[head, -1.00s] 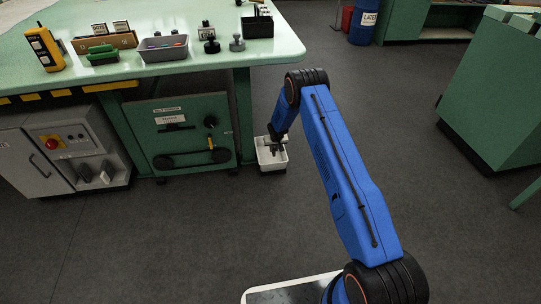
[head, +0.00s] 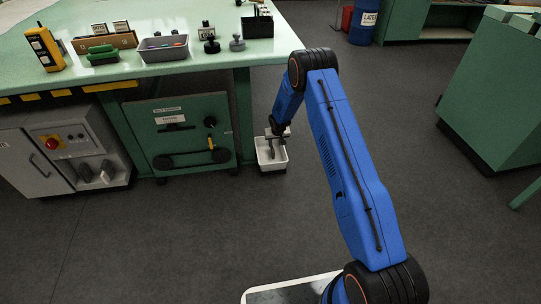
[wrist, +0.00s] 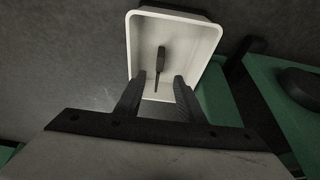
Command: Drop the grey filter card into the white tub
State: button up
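The white tub (head: 284,163) stands on the floor beside the green bench leg, and its open top faces the wrist camera (wrist: 134,45). My gripper (head: 274,143) is over the tub, pointing down. In the wrist view my gripper (wrist: 161,80) has its two dark fingers spread apart. A dark grey piece, apparently the filter card (wrist: 161,60), shows within the tub's outline, beyond the fingertips and apart from both fingers. It looks narrow, as if seen nearly edge-on. Whether it rests on the tub's floor or leans on a wall I cannot tell.
The green bench (head: 180,70) stands to the left, with a grey tray (head: 163,54), a black box (head: 257,27) and a yellow handheld device (head: 44,50) on top. A green cabinet (head: 500,90) is at the right. The dark floor between is clear.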

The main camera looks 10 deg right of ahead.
jog(key=v, duration=0.9)
jog(key=shift+r, duration=0.15)
jog(key=d+v, duration=0.3)
jog(key=v, duration=1.8)
jog(key=s+d+r, duration=0.2)
jog(key=s+r, duration=1.3)
jog(key=r, duration=0.3)
jog(key=s+d+r, duration=0.1)
jog(key=s+r, duration=0.3)
jog(key=s, duration=0.7)
jog(key=s+d+r, duration=0.1)
jog(key=s+r, duration=0.4)
jog(key=s, duration=0.6)
jog(key=s+f, duration=0.1)
jog(key=s, duration=1.8)
jog(key=shift+s+f, duration=0.2)
jog(key=shift+s, duration=0.05)
jog(key=shift+a, duration=0.1)
